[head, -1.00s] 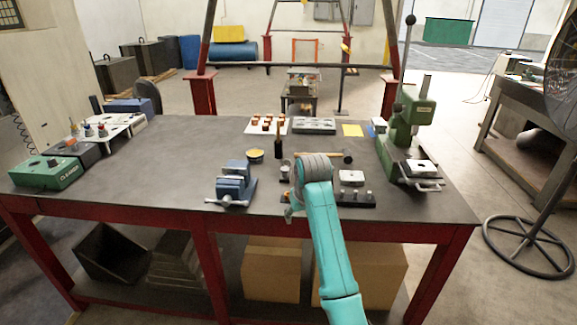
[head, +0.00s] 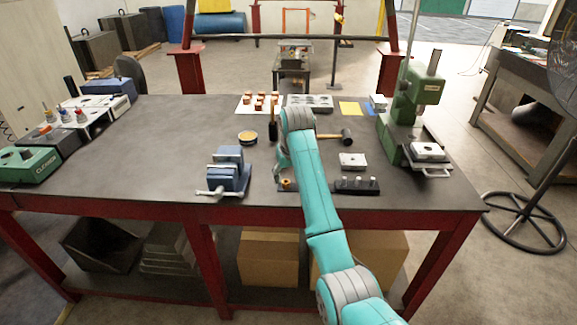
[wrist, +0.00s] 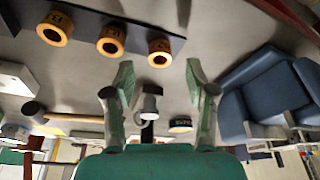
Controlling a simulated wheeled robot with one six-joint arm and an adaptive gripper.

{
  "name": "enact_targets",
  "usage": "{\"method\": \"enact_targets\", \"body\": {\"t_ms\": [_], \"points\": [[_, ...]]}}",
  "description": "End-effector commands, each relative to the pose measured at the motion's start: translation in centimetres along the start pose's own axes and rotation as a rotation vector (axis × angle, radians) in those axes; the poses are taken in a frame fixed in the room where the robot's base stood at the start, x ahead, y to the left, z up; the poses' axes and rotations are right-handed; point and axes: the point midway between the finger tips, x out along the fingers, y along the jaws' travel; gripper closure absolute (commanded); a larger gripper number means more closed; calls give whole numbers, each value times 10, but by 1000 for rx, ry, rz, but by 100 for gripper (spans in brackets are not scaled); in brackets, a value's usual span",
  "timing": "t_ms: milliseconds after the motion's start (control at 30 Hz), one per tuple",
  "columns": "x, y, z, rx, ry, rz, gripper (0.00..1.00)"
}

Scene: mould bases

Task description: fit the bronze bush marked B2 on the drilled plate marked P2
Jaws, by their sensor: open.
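My gripper (wrist: 160,85) is open and empty in the wrist view, its two green fingers spread wide. Beyond it, three bronze bushes (wrist: 112,40) stand in a row on a dark strip (wrist: 83,24). They carry dark labels that I cannot read clearly, so I cannot tell which is B2. The rightmost bush is nearest the space between the fingers. In the head view one bush (head: 287,184) shows beside my arm, which hides the others. A pale drilled plate (head: 352,161) lies right of my arm; its mark is not readable.
A blue vise (head: 230,172) stands left of my arm. A green press (head: 408,105) holds another pale block (head: 428,150).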

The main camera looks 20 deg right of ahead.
Motion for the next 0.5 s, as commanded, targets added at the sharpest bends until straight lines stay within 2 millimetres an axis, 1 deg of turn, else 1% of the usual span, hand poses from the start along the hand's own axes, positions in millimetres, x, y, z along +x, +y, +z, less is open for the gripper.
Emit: {"method": "enact_targets", "body": {"t_ms": [33, 100, 200, 333, 500], "points": [[7, 0, 1, 0, -2, 0, 44], [16, 0, 0, 0, -1, 0, 44], [24, 0, 0, 0, -1, 0, 44], [30, 0, 0, 0, 0, 0, 44], [32, 0, 0, 0, 0, 0, 44]]}}
